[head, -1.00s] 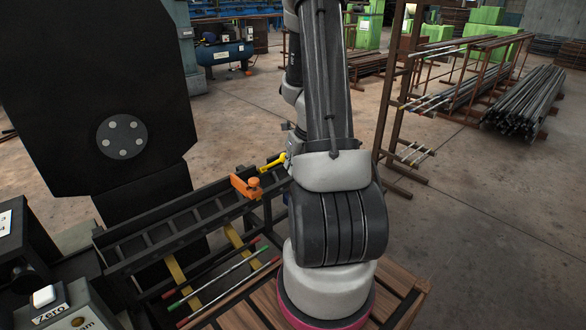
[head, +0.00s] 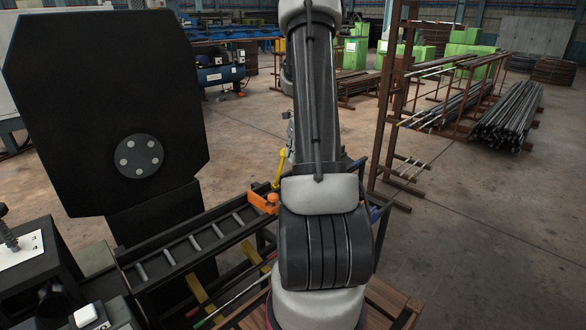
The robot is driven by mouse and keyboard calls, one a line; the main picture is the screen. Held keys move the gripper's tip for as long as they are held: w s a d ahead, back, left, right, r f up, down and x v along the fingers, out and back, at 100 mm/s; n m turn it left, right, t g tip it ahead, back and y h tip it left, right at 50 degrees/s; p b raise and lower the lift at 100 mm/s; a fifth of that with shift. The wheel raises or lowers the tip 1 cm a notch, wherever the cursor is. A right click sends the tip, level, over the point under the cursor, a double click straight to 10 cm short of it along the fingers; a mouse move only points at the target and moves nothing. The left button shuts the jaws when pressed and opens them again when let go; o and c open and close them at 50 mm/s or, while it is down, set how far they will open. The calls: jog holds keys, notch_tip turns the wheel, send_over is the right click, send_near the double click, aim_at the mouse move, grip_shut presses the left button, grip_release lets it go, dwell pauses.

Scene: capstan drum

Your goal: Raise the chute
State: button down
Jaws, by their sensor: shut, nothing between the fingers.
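The chute (head: 205,238) is a long dark trough with cross rollers, running from lower left up to the right beside the black drum. An orange block (head: 263,202) sits near its far right end. A yellow lever (head: 279,170) stands nearly upright beside this block. My gripper (head: 288,146) shows only as a small grey part left of my arm, close to the lever's upper end. It is shut with nothing held. My arm hides most of it, so I cannot tell whether it touches the lever.
The black drum plate (head: 110,105) rises at left. A control box with a white button (head: 87,315) is at lower left. Rods lie on a wooden-slatted stand below the chute. A brown rack (head: 395,90) stands at right.

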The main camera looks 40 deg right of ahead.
jog(key=w, duration=0.2)
jog(key=w+r, duration=0.1)
jog(key=w, duration=0.1)
jog(key=w+r, duration=0.1)
jog(key=w, duration=0.1)
jog(key=shift+w, duration=0.15)
jog(key=shift+w+r, duration=0.1)
jog(key=shift+w, duration=0.8)
jog(key=shift+a, duration=0.1)
jog(key=shift+s, duration=0.1)
